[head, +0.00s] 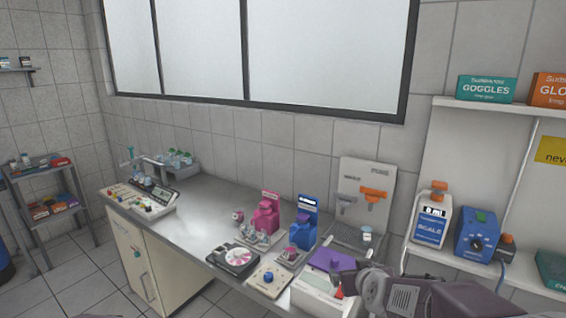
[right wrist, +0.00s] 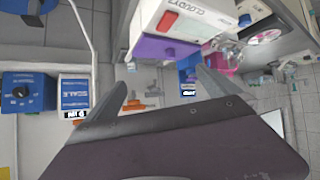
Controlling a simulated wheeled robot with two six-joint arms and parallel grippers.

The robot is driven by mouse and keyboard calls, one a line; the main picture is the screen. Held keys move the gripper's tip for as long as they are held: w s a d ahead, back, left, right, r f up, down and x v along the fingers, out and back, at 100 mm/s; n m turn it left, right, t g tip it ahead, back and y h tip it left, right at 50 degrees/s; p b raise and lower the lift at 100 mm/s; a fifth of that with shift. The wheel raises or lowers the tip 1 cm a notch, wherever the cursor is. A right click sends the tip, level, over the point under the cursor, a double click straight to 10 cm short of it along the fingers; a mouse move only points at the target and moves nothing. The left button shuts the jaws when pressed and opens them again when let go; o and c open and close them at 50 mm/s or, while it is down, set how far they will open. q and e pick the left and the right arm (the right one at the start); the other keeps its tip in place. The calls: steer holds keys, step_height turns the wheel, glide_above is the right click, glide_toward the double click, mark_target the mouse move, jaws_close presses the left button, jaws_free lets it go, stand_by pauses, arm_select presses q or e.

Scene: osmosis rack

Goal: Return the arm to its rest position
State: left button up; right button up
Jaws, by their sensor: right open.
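My right arm (head: 425,297) comes in at the bottom right of the head view and reaches over the front right of the steel bench. My right gripper (right wrist: 162,80) shows in the right wrist view with its two fingers spread apart and nothing between them. In the head view its fingertips are hard to make out. The arm's end is close beside a white box with a purple top (head: 332,260), which also shows in the right wrist view (right wrist: 175,18); whether they touch is unclear. My left gripper is not in view.
The bench (head: 205,215) holds a pink bottle (head: 265,217), a blue bottle (head: 303,230), a black device (head: 232,258) and a beige device (head: 268,280). The bench's middle left is clear.

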steer(key=s+f+g, duration=0.5)
steer(key=s+f, duration=0.2)
steer(key=s, duration=0.5)
steer(key=s+a+f+m+g, duration=0.1)
steer(key=s+f+g, duration=0.4)
steer(key=s, duration=0.7)
step_height(320, 180, down, 2)
steer(key=shift+f+y, duration=0.15)
steer(key=shift+y, duration=0.25)
